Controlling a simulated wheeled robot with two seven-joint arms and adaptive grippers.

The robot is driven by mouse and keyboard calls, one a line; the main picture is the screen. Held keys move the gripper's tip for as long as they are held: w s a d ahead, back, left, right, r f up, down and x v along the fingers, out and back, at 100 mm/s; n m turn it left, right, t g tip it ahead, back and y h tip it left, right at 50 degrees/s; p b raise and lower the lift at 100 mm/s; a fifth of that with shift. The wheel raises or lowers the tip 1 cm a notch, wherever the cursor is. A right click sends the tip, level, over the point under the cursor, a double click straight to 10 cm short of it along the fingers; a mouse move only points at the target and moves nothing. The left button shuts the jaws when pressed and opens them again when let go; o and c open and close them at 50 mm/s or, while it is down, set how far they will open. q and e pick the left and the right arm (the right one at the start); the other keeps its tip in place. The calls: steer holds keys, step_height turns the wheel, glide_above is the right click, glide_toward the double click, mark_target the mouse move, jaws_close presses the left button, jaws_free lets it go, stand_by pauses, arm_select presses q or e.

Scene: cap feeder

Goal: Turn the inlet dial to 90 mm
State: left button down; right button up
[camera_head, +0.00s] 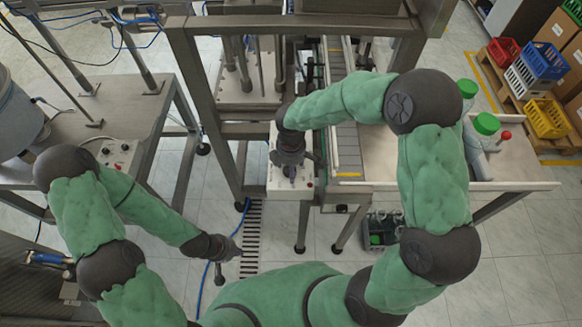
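The inlet dial cannot be made out clearly. A pale control box (278,186) with small buttons stands at the front of the machine in the middle. My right gripper (290,168) is over this box, pointing down, and covers much of its top. What lies between its fingers is hidden, and I cannot tell whether it touches anything. My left gripper (230,267) hangs low over the floor, left of the middle, well away from the box. Its two dark fingers look spread, with nothing between them.
A conveyor (347,150) runs behind my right arm. A steel frame (205,110) stands left of the control box. A second panel (113,153) is on the left table. Green-topped containers (486,124) stand at right. A dark crate (380,232) and a blue hose (205,285) lie low.

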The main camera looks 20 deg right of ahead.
steer(key=shift+f, duration=0.1)
steer(key=c, duration=1.1)
steer(key=shift+f+m+b, duration=0.1)
steer(key=shift+m+b, duration=0.3)
steer(key=shift+m, duration=0.6)
steer(key=m, duration=0.1)
steer(key=m+b, duration=0.1)
steer(key=m, duration=0.1)
steer(key=shift+s+m, duration=0.2)
steer(key=shift+m, duration=0.1)
steer(key=shift+c, duration=0.2)
steer(key=o, duration=1.1)
steer(key=shift+o, duration=0.2)
steer(key=shift+d, duration=0.1)
